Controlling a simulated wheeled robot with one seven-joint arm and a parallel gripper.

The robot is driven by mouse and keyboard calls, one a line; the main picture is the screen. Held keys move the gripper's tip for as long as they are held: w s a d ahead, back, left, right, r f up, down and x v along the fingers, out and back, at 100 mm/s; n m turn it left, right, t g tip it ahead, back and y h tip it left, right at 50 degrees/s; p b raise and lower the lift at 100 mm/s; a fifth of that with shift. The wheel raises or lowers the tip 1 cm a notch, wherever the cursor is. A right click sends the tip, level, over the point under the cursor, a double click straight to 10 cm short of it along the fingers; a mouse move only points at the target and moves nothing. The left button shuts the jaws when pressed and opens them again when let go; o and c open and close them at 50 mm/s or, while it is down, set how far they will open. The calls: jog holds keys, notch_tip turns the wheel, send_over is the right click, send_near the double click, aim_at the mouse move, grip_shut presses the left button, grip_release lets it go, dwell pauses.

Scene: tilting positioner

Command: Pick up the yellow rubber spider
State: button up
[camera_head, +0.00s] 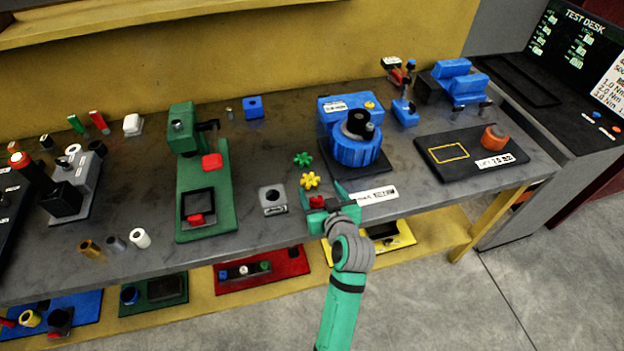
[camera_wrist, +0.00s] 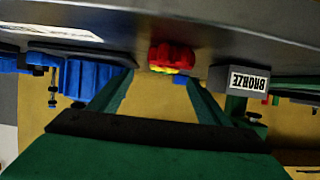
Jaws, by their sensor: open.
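The yellow rubber spider (camera_head: 310,180) lies on the grey bench in a short row, between a green one (camera_head: 302,159) behind it and a red one (camera_head: 317,202) in front. My gripper (camera_head: 321,187) is open and empty at the bench's front edge, with the red piece between its fingers and the yellow spider just beyond. In the wrist view, the red piece (camera_wrist: 172,53) sits ahead of the open fingers and hides most of the yellow spider (camera_wrist: 166,70). A thin strip of yellow shows beside it.
A grey block (camera_head: 273,200), marked BRONZE in the wrist view (camera_wrist: 240,78), stands left of my gripper. A blue machine (camera_head: 354,150) on a dark base stands to the right, with a white label (camera_head: 373,195) in front. A green press (camera_head: 205,185) is farther left.

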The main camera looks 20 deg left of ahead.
aim_at(311, 182)
jog(key=shift+x, duration=0.85)
jog(key=x, duration=0.5)
jog(key=shift+s+a, duration=0.35)
jog(key=c, duration=1.2)
jog(key=shift+o, duration=0.2)
